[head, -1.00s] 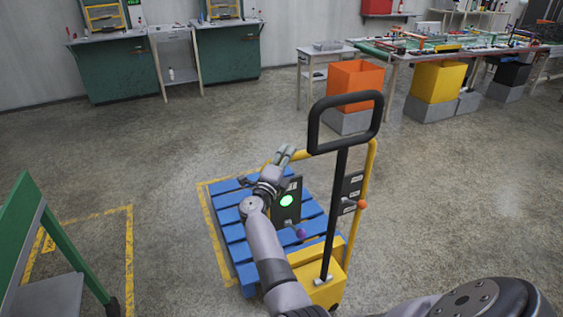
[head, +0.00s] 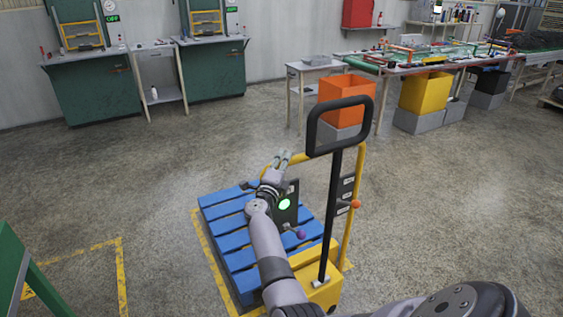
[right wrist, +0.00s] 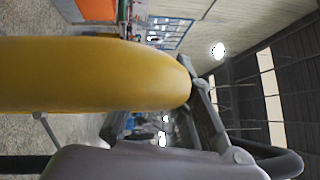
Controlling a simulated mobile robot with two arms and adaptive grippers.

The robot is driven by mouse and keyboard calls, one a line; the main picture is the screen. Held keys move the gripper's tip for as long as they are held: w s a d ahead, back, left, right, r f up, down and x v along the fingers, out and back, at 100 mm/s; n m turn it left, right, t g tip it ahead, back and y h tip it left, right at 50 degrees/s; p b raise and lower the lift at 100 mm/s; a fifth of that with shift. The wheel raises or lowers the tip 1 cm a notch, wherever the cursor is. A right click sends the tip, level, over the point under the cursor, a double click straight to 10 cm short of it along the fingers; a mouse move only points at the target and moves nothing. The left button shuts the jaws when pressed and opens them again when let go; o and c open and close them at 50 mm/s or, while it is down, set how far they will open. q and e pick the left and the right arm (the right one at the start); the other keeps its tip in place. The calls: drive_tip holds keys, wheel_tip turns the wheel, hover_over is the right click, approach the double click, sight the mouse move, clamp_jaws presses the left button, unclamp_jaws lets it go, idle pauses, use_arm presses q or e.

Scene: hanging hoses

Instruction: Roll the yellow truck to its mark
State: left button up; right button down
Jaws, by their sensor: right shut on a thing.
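The yellow truck (head: 322,290) is a hand pallet truck with a black loop handle (head: 314,130) and a yellow tube frame (head: 352,210). It carries a blue slatted pallet (head: 232,240). My right gripper (head: 281,158) is at the left end of the tube frame and is shut on it. The right wrist view shows the yellow tube (right wrist: 90,75) close up, with a grey gripper part below it. Yellow floor lines show along the pallet's left side (head: 207,250); the pallet's far edge reaches past the line's far end. My left gripper is out of view.
Another yellow floor outline (head: 121,275) and a green stand (head: 12,265) are at the left. Green workbenches (head: 95,90), an orange bin (head: 347,97) and a yellow bin (head: 424,92) stand at the back. The floor ahead of the pallet is clear.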

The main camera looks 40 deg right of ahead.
drive_tip(key=shift+w+a+f, duration=0.1)
drive_tip(key=shift+a+f, duration=0.15)
drive_tip(key=shift+f, duration=0.2)
drive_tip(key=c, duration=1.5)
unclamp_jaws()
drive_tip(key=shift+w, duration=0.1)
drive_tip(key=shift+o, duration=0.7)
drive_tip(key=shift+r, duration=0.1)
drive_tip(key=shift+d+r, duration=0.1)
drive_tip(key=v, duration=0.7)
drive_tip(key=shift+s+a, duration=0.2)
drive_tip(key=shift+s, duration=0.05)
